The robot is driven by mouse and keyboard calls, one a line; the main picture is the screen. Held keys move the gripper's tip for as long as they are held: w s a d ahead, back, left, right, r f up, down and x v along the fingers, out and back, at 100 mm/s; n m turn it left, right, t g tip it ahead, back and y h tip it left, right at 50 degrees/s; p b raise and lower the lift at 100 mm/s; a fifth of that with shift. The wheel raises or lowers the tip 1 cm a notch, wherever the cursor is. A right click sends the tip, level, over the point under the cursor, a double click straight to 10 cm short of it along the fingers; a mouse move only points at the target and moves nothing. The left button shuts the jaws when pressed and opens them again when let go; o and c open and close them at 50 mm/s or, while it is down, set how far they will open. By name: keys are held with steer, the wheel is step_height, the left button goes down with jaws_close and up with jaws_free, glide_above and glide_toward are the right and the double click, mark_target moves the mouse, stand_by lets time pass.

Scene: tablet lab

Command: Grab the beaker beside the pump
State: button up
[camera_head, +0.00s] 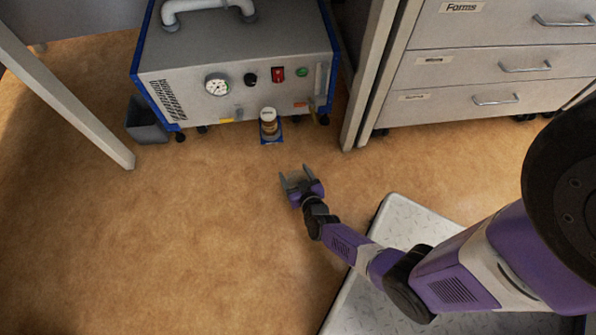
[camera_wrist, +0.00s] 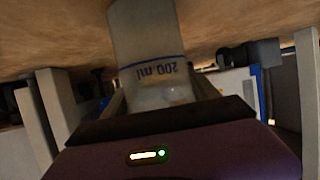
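A clear beaker (camera_wrist: 150,42) with a blue line and an upside-down "200 ml" mark fills the upper middle of the wrist view, directly in front of my gripper. My gripper (camera_head: 296,173) is low over the floor in the head view, its two grey fingers apart. Pale finger edges appear close on both sides of the beaker in the wrist view; I cannot tell whether they press on it. In the head view the beaker is not clearly made out, with only a greyish patch between the fingers. The grey and blue pump (camera_head: 240,70) stands beyond my gripper.
A dark bin (camera_head: 147,122) is left of the pump, near a white table leg (camera_head: 75,100). A drawer cabinet (camera_head: 470,70) stands at right. Floor on the left is clear.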

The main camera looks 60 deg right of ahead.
steer(key=shift+c, duration=1.2)
steer(key=shift+r, duration=0.1)
